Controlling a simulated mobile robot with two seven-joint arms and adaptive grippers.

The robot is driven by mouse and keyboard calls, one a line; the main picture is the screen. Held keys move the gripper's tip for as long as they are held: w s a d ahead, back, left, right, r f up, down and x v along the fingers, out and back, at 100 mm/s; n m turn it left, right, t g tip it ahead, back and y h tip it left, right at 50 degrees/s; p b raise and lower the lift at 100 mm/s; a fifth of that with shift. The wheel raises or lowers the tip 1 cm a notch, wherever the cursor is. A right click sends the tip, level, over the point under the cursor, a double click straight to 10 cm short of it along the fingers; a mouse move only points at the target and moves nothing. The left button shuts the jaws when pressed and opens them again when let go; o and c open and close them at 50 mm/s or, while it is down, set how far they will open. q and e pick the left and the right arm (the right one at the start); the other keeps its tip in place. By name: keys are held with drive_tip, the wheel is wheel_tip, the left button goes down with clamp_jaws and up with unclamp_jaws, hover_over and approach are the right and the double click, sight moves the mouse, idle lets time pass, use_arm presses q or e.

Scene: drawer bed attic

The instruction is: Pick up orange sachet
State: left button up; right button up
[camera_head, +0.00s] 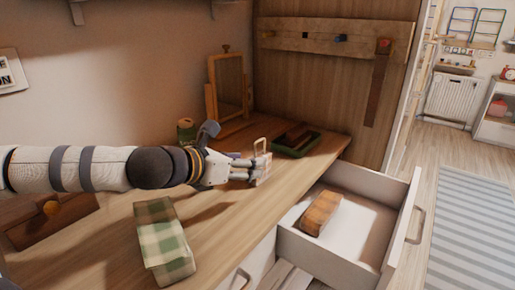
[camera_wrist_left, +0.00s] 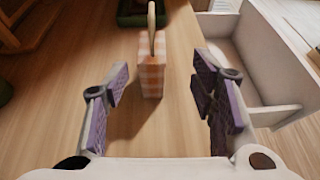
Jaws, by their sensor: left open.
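An orange-and-white checked sachet (camera_wrist_left: 152,77) stands upright on the wooden desk, with a pale loop or strip rising from its top. In the head view the sachet (camera_head: 264,167) is partly hidden by my left gripper (camera_head: 254,168). That gripper is open and reaches low over the desk from the left. In the left wrist view the sachet stands ahead, between the lines of the two spread fingers, just beyond their tips. It does not appear to be touched. My right gripper is not in view.
A green checked packet (camera_head: 164,243) lies on the desk nearer me. A green tray (camera_head: 297,148) and a mirror (camera_head: 229,89) stand behind. An open white drawer (camera_head: 366,224) at the right holds an orange-brown block (camera_head: 320,212). A can (camera_head: 186,131) stands near the wall.

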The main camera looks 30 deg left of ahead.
use_arm(q)
drive_tip(key=shift+w+a, duration=0.2)
drive_tip(key=shift+w, duration=0.15)
drive_tip(key=shift+w+a+f, duration=0.1)
drive_tip(key=shift+w, duration=0.25)
drive_tip(key=w+f+b, duration=0.1)
drive_tip(key=w+f, duration=0.2)
drive_tip(key=w+f+b, duration=0.1)
drive_tip(key=w, duration=0.1)
drive_tip(key=shift+d+f+b, duration=0.15)
drive_tip(key=shift+d+b, duration=0.15)
drive_tip(key=shift+d, duration=0.05)
drive_tip(key=shift+w, duration=0.2)
drive_tip(key=shift+r, duration=0.5)
clamp_jaws()
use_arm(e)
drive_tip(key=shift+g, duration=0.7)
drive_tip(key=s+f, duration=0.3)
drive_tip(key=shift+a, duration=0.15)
